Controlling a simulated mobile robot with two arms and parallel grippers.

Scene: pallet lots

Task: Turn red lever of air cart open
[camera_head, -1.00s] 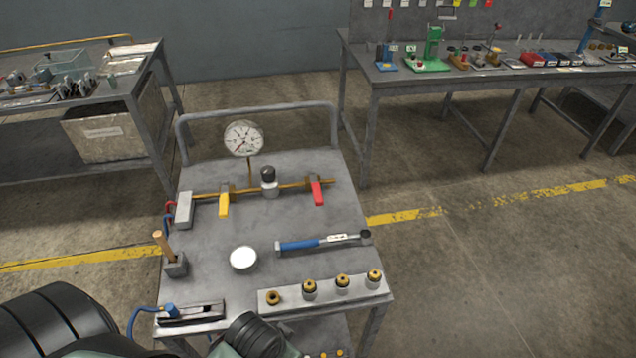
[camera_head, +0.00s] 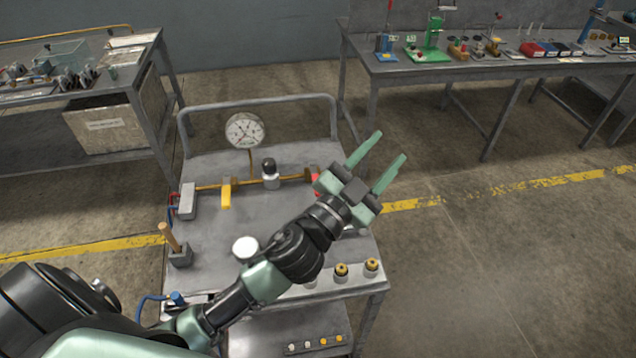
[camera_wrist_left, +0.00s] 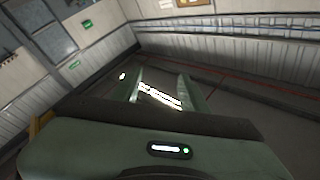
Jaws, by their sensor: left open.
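The air cart (camera_head: 205,240) is a grey wheeled-type cart with a handle rail, below me in the head view. A brass pipe runs across its top. The red lever (camera_head: 314,180) is at the right end of the pipe and is mostly hidden behind my left gripper. The yellow lever (camera_head: 225,196) hangs from the pipe further left. My left gripper (camera_head: 390,148) is open and empty, above the cart's right side, fingers pointing up and right, away from the lever. Its fingers (camera_wrist_left: 168,88) also show in the left wrist view, with nothing between them. My right gripper is not visible.
A pressure gauge (camera_head: 245,131) stands behind the pipe. A white round lid (camera_head: 245,249), a wooden-handled tool (camera_head: 170,238) and several brass-topped fittings (camera_head: 371,266) are on the cart. A workbench (camera_head: 480,66) stands at back right. The floor right of the cart is clear.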

